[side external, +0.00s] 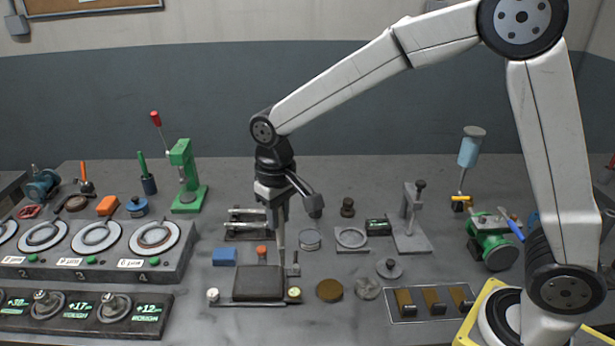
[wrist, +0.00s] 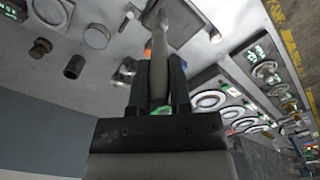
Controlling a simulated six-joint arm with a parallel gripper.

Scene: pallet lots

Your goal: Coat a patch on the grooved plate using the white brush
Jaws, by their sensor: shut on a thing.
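My gripper (side external: 277,208) points down over the middle of the bench and is shut on a pale grey-white handled tool, apparently the white brush (side external: 281,236). In the wrist view the brush (wrist: 160,50) stands between the two dark fingers (wrist: 160,88), its far end toward the top edge. A dark square plate (side external: 258,284) on a low base lies just below and in front of the brush; its grooves are too small to make out. The brush's lower end is near the plate's back edge; I cannot tell whether it touches. Bristles are not clear.
A blue block (side external: 224,257) and an orange-topped piece (side external: 261,251) stand behind the plate. A brass disc (side external: 329,290) lies to its right. A dial panel (side external: 90,250) fills the left. A tray of brown blocks (side external: 432,317) is at right.

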